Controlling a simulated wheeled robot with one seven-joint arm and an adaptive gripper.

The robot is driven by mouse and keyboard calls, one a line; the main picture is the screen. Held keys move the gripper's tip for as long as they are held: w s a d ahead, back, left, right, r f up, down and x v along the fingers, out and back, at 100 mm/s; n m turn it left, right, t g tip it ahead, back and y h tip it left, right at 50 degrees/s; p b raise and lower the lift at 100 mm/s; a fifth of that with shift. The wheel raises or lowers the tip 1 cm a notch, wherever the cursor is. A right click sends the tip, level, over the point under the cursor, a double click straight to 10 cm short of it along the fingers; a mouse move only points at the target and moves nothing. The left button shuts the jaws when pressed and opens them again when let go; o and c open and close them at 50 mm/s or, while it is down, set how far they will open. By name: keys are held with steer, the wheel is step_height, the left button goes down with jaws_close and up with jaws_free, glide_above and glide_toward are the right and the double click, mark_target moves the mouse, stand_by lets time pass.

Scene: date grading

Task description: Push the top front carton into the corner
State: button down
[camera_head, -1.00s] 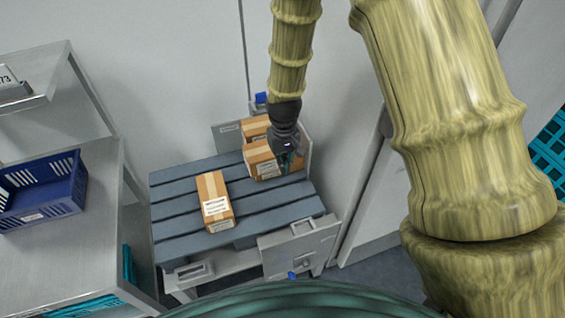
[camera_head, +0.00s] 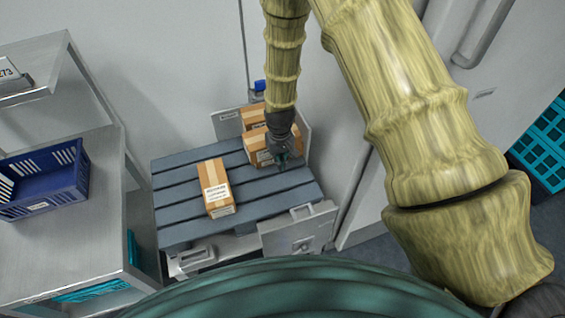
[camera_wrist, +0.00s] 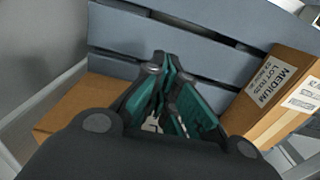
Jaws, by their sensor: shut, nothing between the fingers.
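Two brown taped cartons sit close together at the back right corner of the slatted pallet (camera_head: 178,200), against the upright plates. The rear carton (camera_head: 251,117) is partly behind the front carton (camera_head: 256,146). I cannot tell whether others lie beneath. My gripper (camera_head: 283,163) is shut and empty, pointing down by the front carton's right front side, hiding part of it; contact cannot be told. In the wrist view the shut fingers (camera_wrist: 166,72) are over the slats, and a brown carton face (camera_wrist: 78,106) shows at left, partly hidden by the gripper.
A separate labelled carton (camera_head: 214,184) lies at the pallet's middle; it also shows in the wrist view (camera_wrist: 281,97). Grey plates stand at the back corner (camera_head: 228,125) and front right (camera_head: 299,229). A shelf with a blue crate (camera_head: 42,183) is at left. Bare slats separate the cartons.

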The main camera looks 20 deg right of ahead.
steer(key=shift+w, duration=0.6)
steer(key=shift+w+a, duration=0.1)
steer(key=shift+w, duration=1.6)
steer(key=shift+s, duration=0.1)
steer(key=s+r+b, duration=0.1)
steer(key=s+r, duration=0.3)
steer(key=r, duration=0.6)
steer(key=shift+b, duration=0.4)
